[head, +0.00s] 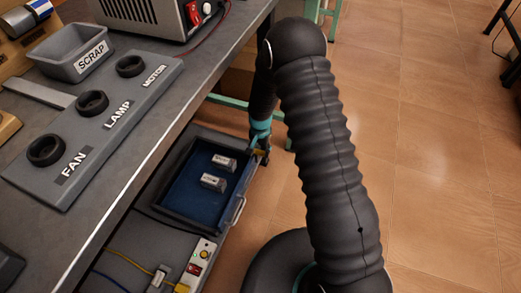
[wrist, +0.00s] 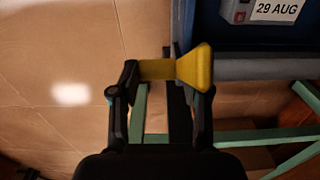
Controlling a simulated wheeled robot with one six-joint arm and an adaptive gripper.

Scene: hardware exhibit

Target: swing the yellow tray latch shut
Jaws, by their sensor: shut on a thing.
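The yellow tray latch (wrist: 194,67) shows in the wrist view as a bar with a flared end, at the edge of the blue-lined tray (wrist: 255,70). My gripper (wrist: 167,80) has a finger on each side of the latch and is shut on it. In the head view, my gripper (head: 261,134) is at the right rim of the open tray (head: 178,190), and only a small bit of the yellow latch (head: 258,152) shows beside it. My arm and fingers hide much of the latch. I cannot tell its exact angle to the tray.
Two small labelled blocks (head: 213,182) lie in the tray, which has a handle (head: 239,211) at its front. The grey workbench (head: 130,175) overhangs it on the left. Green frame bars (wrist: 270,135) pass near my gripper.

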